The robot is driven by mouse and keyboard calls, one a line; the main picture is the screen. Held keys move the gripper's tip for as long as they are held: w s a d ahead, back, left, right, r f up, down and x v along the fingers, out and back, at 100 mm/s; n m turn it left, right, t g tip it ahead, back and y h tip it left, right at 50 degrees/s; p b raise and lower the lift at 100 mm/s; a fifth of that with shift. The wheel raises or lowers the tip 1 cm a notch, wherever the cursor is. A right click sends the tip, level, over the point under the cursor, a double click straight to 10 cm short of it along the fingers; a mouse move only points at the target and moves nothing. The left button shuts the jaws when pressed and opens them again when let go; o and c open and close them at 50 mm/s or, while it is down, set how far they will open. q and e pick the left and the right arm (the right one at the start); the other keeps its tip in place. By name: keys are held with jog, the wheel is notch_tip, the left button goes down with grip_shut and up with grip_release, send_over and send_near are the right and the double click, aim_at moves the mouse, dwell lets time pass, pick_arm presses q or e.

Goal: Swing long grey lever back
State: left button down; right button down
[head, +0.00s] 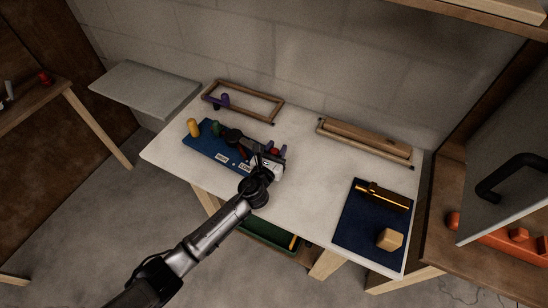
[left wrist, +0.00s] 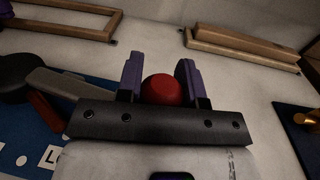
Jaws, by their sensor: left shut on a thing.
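The long grey lever (left wrist: 70,88) runs from a round black hub (left wrist: 18,75) on the blue board (head: 205,145) towards my left gripper (left wrist: 160,75). In the head view the hub (head: 232,135) sits near the middle of the board. A red knob (left wrist: 163,90) is between the purple fingers of my left gripper, which is shut on it. The knob seems to be at the lever's end, but the gripper body hides where they join. In the head view my left gripper (head: 276,152) is at the board's right end. My right gripper is not in view.
The board also holds a yellow cylinder (head: 193,127), a green piece (head: 216,128) and a short red lever (left wrist: 42,112). Wooden frames (head: 265,118) (head: 350,140) lie at the table's back. A navy mat (head: 360,225) lies at the right. The white table (head: 310,190) between is clear.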

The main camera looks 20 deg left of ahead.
pick_arm(q)
jog(key=shift+w+d+n+y+b, duration=0.1)
jog(key=shift+w+n+y+b, duration=0.3)
jog(key=shift+w+n+y, duration=0.55)
jog(key=shift+w+m, duration=0.2)
jog(key=shift+m, duration=0.05)
jog(key=c, duration=0.8)
grip_release()
jog(key=shift+o, duration=0.2)
jog(key=s+p, duration=0.1)
jog(key=s, duration=0.3)
jog(key=s+p, duration=0.1)
jog(key=s, duration=0.4)
jog(key=s+p, duration=0.1)
jog(key=s, duration=0.4)
jog(key=shift+d, duration=0.4)
jog(key=shift+w, duration=0.1)
